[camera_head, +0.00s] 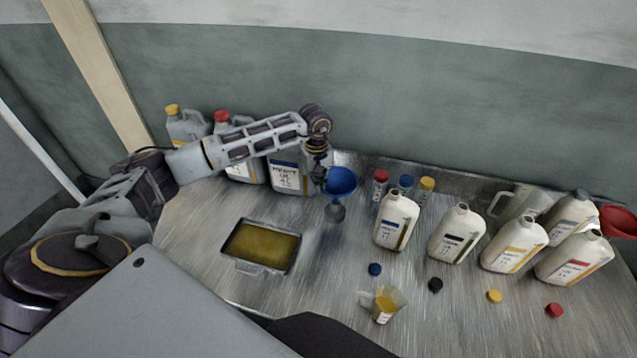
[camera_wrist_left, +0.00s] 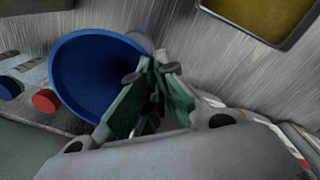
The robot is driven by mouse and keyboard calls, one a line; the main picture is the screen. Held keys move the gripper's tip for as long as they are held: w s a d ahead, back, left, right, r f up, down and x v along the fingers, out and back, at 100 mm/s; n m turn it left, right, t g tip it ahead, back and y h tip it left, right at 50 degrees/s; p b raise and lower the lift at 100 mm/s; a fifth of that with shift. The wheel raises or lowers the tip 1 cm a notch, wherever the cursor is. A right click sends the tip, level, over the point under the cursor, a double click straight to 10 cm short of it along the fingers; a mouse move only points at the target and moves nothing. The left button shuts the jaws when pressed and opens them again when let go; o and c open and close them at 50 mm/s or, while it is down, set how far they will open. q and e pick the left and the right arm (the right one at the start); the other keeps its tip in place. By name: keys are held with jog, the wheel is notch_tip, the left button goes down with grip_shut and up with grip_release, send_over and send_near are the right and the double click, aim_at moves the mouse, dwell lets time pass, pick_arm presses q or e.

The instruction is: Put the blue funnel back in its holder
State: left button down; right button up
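My left gripper (camera_head: 322,180) is right beside the funnel's left side in the head view. In the left wrist view the funnel (camera_wrist_left: 85,75) lies left of the left gripper (camera_wrist_left: 152,72), its rim near the fingertips. The fingers are close together at the tips; whether they pinch the funnel is hidden. My right gripper is out of view.
A tray of yellow oil (camera_head: 262,246) lies left of the funnel. Grey jugs (camera_head: 287,177) stand behind my left arm. White bottles (camera_head: 397,220) stand to the right, with loose caps and a measuring cup (camera_head: 385,303) in front. A red funnel (camera_head: 617,221) is at the far right.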

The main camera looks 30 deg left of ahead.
pick_arm(q)
jog(key=shift+f+b, duration=1.35)
jog(key=shift+f, duration=0.25)
dwell(0.7)
jog(key=c, duration=1.6)
grip_release()
jog(key=shift+o, duration=0.2)
notch_tip(320, 180, up, 12)
jog(key=shift+s+a, duration=0.15)
jog(key=shift+s, duration=0.05)
